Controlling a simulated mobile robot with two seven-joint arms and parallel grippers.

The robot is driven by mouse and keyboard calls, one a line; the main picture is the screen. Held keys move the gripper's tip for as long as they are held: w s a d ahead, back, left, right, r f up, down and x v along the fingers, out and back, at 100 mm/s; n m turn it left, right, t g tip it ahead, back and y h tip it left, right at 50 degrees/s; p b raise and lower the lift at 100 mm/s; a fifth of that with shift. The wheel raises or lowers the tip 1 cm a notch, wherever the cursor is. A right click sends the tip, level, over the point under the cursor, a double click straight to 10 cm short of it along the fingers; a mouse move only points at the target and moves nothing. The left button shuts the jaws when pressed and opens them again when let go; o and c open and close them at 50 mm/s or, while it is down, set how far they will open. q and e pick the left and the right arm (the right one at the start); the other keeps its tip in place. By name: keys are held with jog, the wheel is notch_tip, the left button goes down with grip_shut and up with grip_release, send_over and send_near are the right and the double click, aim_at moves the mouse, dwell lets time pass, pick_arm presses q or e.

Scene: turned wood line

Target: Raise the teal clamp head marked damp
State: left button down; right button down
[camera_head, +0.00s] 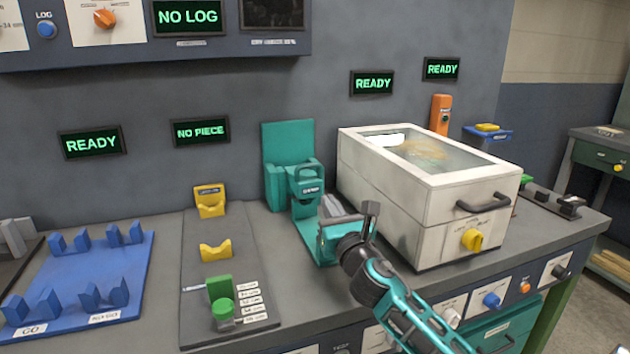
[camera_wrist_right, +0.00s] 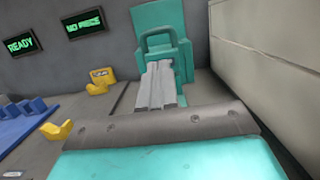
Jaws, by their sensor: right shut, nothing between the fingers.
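The teal clamp stands against the back wall between the yellow rests and the white box. Its clamp head (camera_head: 308,187) carries a dark label, too small to read surely. In the right wrist view a teal handle loop (camera_wrist_right: 158,40) shows on it, just beyond my fingertips. My right gripper (camera_head: 330,205) is shut and empty, in front and to the right of the clamp head. It also shows in the right wrist view (camera_wrist_right: 158,72), pointing at the clamp. I cannot tell whether the fingers touch the handle. My right gripper hides part of the clamp's base. My left gripper is not in view.
A white box (camera_head: 370,165) with a glazed lid and yellow knob (camera_head: 472,239) stands close on the right. A display (camera_head: 201,131) reads NO PIECE.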

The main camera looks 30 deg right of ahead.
aim_at(317, 184)
jog(key=x, duration=0.8)
jog(key=shift+w, duration=0.25)
jog(key=shift+w+d+r, duration=0.15)
jog(key=shift+w+d, duration=0.05)
jog(key=shift+w, duration=0.4)
